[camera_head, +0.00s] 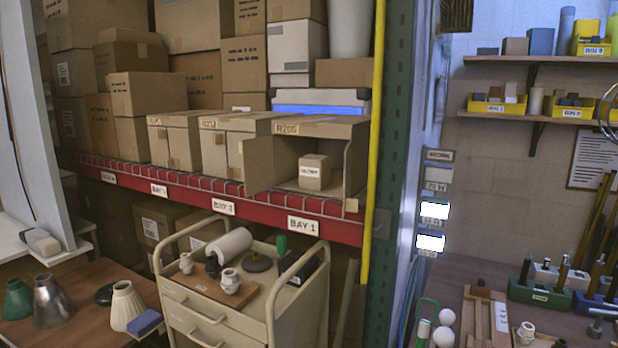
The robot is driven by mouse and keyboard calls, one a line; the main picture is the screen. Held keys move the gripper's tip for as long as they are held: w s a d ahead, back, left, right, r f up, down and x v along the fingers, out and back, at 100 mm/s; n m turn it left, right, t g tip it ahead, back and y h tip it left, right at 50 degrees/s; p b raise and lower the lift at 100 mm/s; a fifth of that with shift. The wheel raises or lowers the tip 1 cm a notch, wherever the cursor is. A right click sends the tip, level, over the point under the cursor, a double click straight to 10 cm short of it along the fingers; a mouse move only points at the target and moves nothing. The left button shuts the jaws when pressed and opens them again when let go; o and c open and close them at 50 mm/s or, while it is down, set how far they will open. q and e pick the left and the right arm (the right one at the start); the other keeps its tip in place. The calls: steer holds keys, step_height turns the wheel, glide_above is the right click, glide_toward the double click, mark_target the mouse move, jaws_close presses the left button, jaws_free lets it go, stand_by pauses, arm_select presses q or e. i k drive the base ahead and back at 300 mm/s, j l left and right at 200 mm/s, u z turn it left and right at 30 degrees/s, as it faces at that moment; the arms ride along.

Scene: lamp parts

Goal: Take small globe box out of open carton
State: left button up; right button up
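The open carton (352,172), labelled R205 on its top front edge, stands on the red-edged shelf above the Bay 1 label. Its front is open and a flap swings out at the left. Neither of my grippers shows in the head view.
Two more cartons (222,148) (173,140) stand left of the open one. A yellow post (377,130) and green upright (393,150) border the shelf at right. A cream cart (290,296) with lamp parts stands below. A wooden table (60,325) holds lampshades.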

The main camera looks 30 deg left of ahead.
mark_target(314, 169)
steer(key=u, duration=1.05)
steer(key=i+j+z, duration=0.25)
steer(key=j, duration=0.45)
steer(key=j+z, duration=0.3)
steer(key=j, duration=0.35)
